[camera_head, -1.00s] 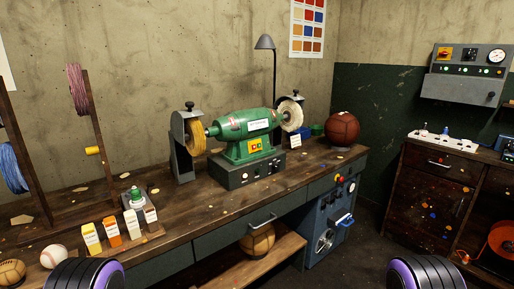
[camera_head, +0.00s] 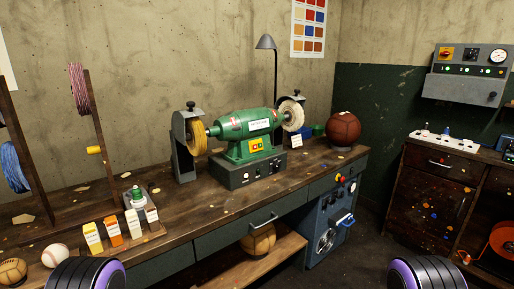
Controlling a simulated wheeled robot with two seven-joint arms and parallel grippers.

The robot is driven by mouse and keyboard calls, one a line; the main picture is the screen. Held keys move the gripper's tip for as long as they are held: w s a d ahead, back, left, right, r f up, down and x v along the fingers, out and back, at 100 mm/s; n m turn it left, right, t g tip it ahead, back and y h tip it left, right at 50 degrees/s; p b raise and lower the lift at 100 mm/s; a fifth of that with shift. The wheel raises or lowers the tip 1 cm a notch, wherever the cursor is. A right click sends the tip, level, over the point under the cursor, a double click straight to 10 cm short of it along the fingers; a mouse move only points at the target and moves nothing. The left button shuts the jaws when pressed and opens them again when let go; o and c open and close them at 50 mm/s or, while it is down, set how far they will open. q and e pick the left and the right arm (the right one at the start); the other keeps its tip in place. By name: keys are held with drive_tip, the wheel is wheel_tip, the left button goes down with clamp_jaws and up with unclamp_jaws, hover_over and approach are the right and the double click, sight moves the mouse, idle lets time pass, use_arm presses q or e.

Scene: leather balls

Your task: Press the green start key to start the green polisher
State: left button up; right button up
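The green polisher (camera_head: 243,123) stands on the wooden workbench (camera_head: 215,195), with a yellow-tan wheel (camera_head: 198,138) at its left end and a pale fluffy wheel (camera_head: 292,115) at its right end. A small yellow plate (camera_head: 257,145) with keys sits on its front. The plate is too small for me to tell a green key from the others. The polisher's grey base (camera_head: 245,173) carries small dark knobs. Neither of my grippers is in view; only black, purple-ringed parts of my arms show at the bottom edge.
A brown ball (camera_head: 343,129) sits right of the polisher and a desk lamp (camera_head: 266,43) stands behind it. A grey control box (camera_head: 468,75) hangs at right.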

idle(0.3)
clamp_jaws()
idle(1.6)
